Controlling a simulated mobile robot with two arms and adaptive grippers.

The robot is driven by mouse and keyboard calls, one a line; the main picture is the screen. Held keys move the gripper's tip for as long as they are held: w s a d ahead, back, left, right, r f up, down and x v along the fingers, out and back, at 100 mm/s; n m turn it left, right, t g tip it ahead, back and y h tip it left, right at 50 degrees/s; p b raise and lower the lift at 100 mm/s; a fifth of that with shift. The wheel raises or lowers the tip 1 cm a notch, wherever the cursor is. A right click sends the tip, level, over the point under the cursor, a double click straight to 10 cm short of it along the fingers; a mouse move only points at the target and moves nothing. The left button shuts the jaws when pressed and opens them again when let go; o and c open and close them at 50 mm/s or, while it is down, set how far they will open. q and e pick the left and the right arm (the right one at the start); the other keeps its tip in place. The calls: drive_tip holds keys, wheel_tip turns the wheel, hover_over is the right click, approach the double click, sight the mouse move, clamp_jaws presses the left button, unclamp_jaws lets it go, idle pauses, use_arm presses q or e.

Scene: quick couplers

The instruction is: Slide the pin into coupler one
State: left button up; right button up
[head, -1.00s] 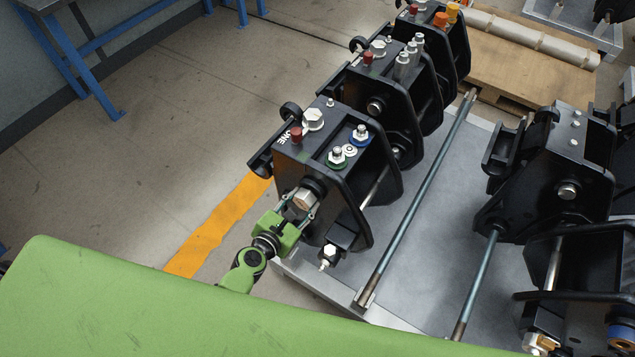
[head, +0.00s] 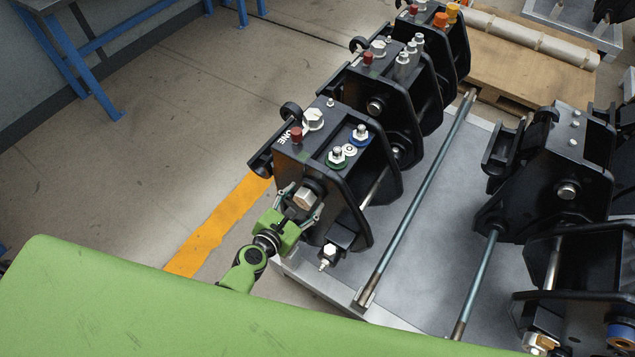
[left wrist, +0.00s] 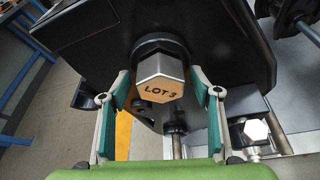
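Coupler one (head: 290,150) is the black coupler marked "ONE" at the near left of the row. The pin (head: 307,198) shows as a metal hex head at the coupler's near side. In the left wrist view the pin's head (left wrist: 160,82) reads "LOT 3" and sits at a dark round collar; its shank is hidden, so I cannot tell its full depth. My left gripper (head: 302,200) is open, with one finger on each side of the head. In the left wrist view its fingers (left wrist: 159,90) stand apart from the head, with gaps on both sides. My right gripper is not in view.
More black couplers (head: 375,85) stand behind in the row, and others (head: 560,170) at the right. Long rods (head: 425,190) lie on the grey platform (head: 410,285). A small fitting (head: 328,255) sits just right of my left gripper.

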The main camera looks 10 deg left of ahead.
use_arm(q)
drive_tip(key=shift+f, duration=0.1)
drive_tip(key=shift+s+f, duration=0.15)
drive_tip(key=shift+f, duration=0.1)
drive_tip(key=shift+s+r, duration=0.1)
drive_tip(key=shift+s, duration=0.05)
drive_tip(key=v, duration=1.1)
drive_tip(key=shift+s+r, duration=0.15)
drive_tip(key=shift+r, duration=0.25)
drive_tip(key=shift+a, duration=0.1)
